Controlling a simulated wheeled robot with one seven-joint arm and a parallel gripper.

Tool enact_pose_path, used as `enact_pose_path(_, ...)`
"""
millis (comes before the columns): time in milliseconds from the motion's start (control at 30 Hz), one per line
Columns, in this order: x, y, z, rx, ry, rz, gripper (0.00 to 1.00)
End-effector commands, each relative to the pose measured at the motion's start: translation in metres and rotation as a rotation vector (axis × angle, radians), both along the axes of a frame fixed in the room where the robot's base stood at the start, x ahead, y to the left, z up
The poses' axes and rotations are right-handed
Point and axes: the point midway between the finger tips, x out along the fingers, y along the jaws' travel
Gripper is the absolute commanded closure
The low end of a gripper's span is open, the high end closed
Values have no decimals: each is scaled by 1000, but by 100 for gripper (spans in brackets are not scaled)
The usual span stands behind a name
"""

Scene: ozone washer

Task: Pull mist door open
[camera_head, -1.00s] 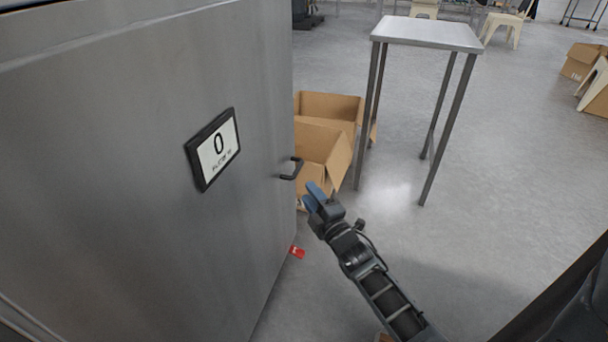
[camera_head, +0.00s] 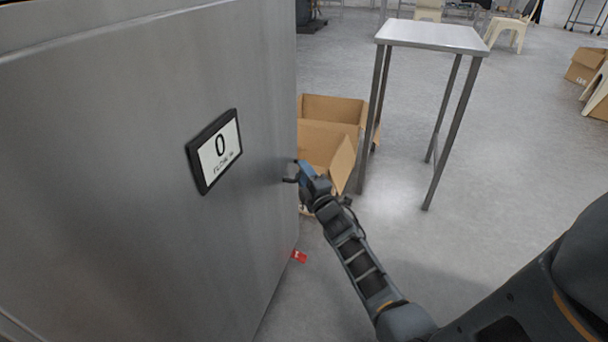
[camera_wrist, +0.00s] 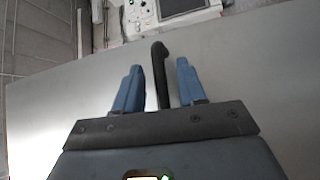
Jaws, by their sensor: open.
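The mist door (camera_head: 130,150) is a large grey metal panel filling the left of the head view, and it looks closed. Its dark bar handle (camera_head: 289,180) sits near the door's right edge and is partly hidden by my gripper (camera_head: 302,172). The fingers are open, with a gap on each side of the handle. The door's surface (camera_wrist: 235,70) shows behind them.
A label panel reading 0 (camera_head: 214,151) is on the door. Open cardboard boxes (camera_head: 330,115) lie just right of the door's edge. A small red item (camera_head: 299,256) is on the floor. The floor to the right is mostly clear.

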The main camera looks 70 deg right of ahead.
Motion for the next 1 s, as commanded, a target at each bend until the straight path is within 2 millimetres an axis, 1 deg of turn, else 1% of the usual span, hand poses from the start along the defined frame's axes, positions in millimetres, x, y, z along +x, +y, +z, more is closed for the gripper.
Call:
enact_pose_path(133,0,0,0,0,0,0,60)
enact_pose_path(500,0,0,0,1,-1,0,95)
enact_pose_path(567,0,0,0,1,-1,0,100)
enact_pose_path(1000,-1,0,-1,1,0,0,100)
